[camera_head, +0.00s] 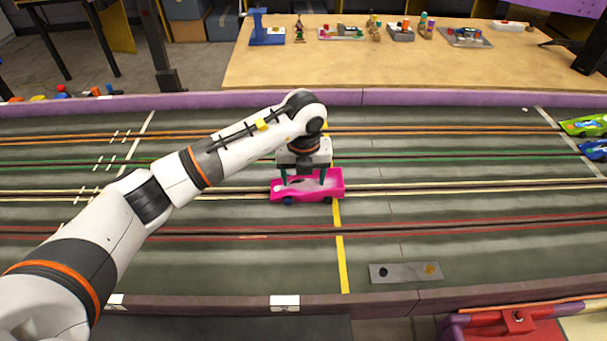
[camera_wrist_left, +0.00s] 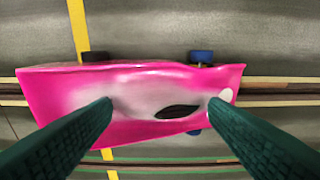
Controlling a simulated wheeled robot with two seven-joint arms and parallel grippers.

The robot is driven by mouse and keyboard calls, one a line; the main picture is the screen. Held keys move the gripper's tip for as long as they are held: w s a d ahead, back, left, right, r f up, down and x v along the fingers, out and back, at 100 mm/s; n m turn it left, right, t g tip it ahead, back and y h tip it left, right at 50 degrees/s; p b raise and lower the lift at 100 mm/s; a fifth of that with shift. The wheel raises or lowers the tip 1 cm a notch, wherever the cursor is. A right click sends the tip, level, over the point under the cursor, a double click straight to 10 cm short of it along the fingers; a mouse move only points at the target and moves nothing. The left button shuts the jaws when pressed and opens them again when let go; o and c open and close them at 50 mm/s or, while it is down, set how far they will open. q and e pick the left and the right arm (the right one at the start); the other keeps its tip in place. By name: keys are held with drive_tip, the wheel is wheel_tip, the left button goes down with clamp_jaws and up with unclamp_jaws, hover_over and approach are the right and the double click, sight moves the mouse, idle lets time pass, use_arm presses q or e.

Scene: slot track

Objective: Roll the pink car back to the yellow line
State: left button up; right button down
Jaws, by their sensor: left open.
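The pink car (camera_head: 333,184) sits on the cream-lined slot lane of the track, and its right end overlaps the yellow line (camera_head: 342,255). In the left wrist view the pink car (camera_wrist_left: 70,100) lies across the picture, with the yellow line (camera_wrist_left: 78,20) passing under it near its left end. My left gripper (camera_head: 303,181) is above the car, pointing down. Its two green fingers (camera_wrist_left: 160,105) are spread apart over the car body in the wrist view. Whether the fingertips touch the car is unclear. My right gripper does not show.
A green car (camera_head: 585,125) and a blue car (camera_head: 595,149) stand at the track's right end. A grey plate (camera_head: 406,273) with two knobs lies near the front edge. Purple walls (camera_head: 430,97) edge the track. A wooden table (camera_head: 400,65) behind holds small items.

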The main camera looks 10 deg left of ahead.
sight(304, 191)
use_arm(q)
wheel_tip(304, 191, up, 12)
drive_tip(key=s+p, duration=0.1)
drive_tip(key=p, duration=0.6)
drive_tip(key=shift+s+d+f, duration=0.15)
drive_tip(key=shift+s+d, duration=0.05)
drive_tip(key=shift+f, duration=0.1)
